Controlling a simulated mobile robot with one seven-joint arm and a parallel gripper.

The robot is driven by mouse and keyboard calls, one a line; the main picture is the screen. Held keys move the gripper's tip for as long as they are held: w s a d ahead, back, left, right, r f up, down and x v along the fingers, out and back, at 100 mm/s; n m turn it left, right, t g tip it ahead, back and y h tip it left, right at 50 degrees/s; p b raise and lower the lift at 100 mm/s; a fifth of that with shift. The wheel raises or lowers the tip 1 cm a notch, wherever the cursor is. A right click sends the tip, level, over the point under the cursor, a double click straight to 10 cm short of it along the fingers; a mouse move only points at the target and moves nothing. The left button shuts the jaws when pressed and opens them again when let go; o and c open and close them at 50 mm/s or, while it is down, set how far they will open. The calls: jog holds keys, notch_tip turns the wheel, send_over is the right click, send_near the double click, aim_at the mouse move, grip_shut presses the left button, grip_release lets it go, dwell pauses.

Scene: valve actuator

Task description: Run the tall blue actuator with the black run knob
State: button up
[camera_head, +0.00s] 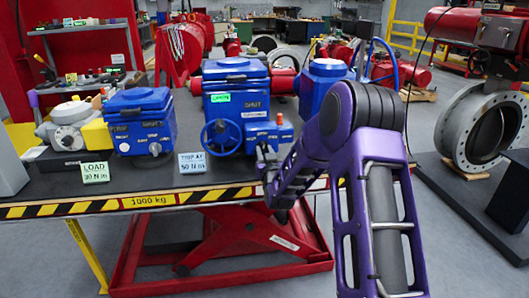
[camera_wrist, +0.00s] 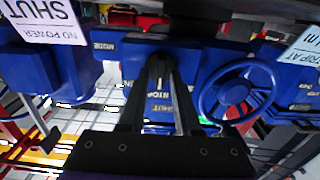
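The tall blue actuator (camera_head: 236,103) stands on the lift table in the head view, with a green label, a blue handwheel (camera_head: 221,136) and a smaller blue housing (camera_head: 268,134) at its right. In the wrist view the picture is inverted; the blue housing (camera_wrist: 205,62) carries "MODE", "STOP" and "SHUT" lettering, and the handwheel (camera_wrist: 240,90) is at its right. My gripper (camera_wrist: 160,62) points at this housing, its dark fingers converging at the tips. A black knob is not clearly distinguishable there; the fingertips cover that spot. I cannot tell whether they touch or hold anything.
A shorter blue actuator (camera_head: 142,120) stands left on the table, and another blue unit (camera_head: 326,72) stands behind my arm. A "LOAD" card (camera_head: 95,172) and a "TRIP AT" card (camera_head: 192,163) are near the front edge. A "SHUT NO POWER" sign (camera_wrist: 45,20) shows in the wrist view.

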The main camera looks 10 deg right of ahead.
jog(key=shift+o, duration=0.7)
jog(key=s, duration=1.7)
jog(key=shift+s, duration=0.25)
